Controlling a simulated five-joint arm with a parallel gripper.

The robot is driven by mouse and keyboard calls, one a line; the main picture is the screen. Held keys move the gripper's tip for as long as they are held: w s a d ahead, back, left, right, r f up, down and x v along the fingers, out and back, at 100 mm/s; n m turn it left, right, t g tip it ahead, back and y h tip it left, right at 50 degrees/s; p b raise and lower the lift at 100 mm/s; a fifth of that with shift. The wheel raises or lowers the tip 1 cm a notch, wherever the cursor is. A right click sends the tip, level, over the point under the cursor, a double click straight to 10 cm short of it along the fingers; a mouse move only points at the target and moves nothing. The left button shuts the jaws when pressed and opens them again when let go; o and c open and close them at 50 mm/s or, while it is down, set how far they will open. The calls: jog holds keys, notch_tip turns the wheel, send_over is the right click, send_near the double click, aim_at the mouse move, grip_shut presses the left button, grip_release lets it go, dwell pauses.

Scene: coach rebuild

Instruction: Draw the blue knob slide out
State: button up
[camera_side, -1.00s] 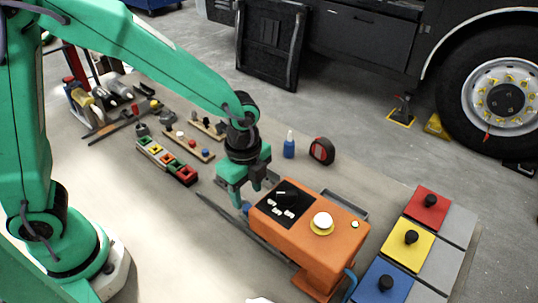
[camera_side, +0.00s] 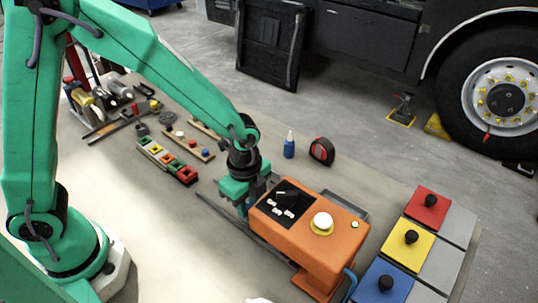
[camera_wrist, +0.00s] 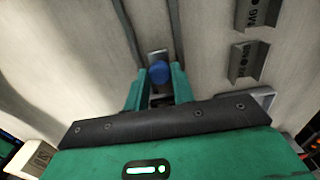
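The blue knob (camera_wrist: 159,73) shows in the wrist view between the two fingers of my gripper (camera_wrist: 160,78). It sits on a small grey metal piece (camera_wrist: 157,55) between two dark rails. The fingers look spread, with a narrow gap on either side of the knob. In the side view my gripper (camera_side: 243,205) is low over the bench, at the left end of the orange box. There the fingers and the box mostly hide the knob.
The orange box (camera_side: 335,245), with a white button, stands close on the gripper's right. Red (camera_side: 428,205), yellow (camera_side: 400,245) and blue (camera_side: 375,285) panels with black knobs lie farther right. A block row (camera_side: 168,162) lies behind left. Bare bench is in front.

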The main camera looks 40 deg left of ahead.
jog(key=shift+a, duration=0.1)
grip_shut()
jog(key=a, duration=1.4)
jog(key=shift+w+a, duration=0.1)
jog(key=shift+a, duration=0.05)
jog(key=o, duration=1)
grip_release()
jog(key=shift+c, duration=0.2)
jog(key=shift+r, duration=0.1)
notch_tip(320, 180, up, 8)
